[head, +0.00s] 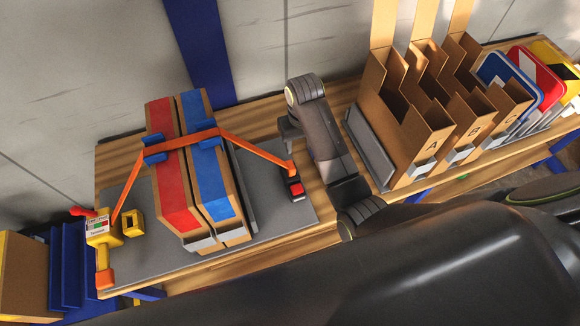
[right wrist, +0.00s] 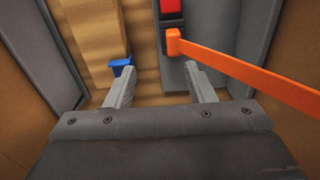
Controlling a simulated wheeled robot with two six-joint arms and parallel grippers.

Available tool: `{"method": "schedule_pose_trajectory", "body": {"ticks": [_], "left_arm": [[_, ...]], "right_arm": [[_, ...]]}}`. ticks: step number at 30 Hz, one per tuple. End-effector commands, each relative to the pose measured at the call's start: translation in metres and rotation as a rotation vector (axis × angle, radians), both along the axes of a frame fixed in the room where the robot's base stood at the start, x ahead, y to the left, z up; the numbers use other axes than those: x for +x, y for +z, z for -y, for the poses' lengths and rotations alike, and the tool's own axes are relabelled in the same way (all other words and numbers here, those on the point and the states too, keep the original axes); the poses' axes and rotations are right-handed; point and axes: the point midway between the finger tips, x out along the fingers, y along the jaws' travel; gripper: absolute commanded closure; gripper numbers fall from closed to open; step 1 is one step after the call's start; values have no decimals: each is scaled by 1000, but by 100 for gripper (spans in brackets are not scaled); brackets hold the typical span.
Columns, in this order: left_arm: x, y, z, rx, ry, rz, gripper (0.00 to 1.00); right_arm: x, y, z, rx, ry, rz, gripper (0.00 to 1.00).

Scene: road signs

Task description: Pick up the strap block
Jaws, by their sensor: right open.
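An orange strap (head: 262,150) runs over a red-banded box (head: 177,202) and a blue-banded box (head: 207,175). Two blue corner pieces (head: 154,150) sit under it on the boxes. Its right end meets a small dark block with a red top (head: 295,187) on the grey mat. This red-topped block also shows at the top of the right wrist view (right wrist: 171,8), beyond my fingers. Which piece is the strap block, I cannot tell for certain. My right gripper (head: 287,137) is open and empty, near the strap's right end. My left gripper is not in view.
A yellow tensioner (head: 101,235) and a yellow block (head: 133,224) are at the mat's left. Cardboard bins marked A, B and C (head: 425,150) stand right of my right arm. The grey mat (head: 165,265) is bare at its front.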

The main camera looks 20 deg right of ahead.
Motion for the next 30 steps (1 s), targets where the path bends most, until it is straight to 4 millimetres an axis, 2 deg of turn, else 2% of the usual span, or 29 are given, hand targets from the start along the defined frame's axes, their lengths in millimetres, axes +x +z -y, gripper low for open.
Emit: {"method": "schedule_pose_trajectory", "body": {"ticks": [1,3,6,8,12,22,25,30], "left_arm": [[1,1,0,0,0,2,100],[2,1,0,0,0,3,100],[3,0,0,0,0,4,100],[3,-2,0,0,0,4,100],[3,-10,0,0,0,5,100],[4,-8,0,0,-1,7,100],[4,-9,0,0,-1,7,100],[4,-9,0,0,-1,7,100]], "right_arm": [[8,16,-7,1,8,-5,51],[12,29,-13,-1,14,-16,51],[14,37,-17,-1,18,-26,51],[14,33,-17,-2,19,-30,51],[13,7,-17,-2,19,-33,51],[13,-61,-17,-3,19,-33,51],[14,-74,-17,-2,19,-29,51],[14,-84,-18,-2,19,-28,51]]}}
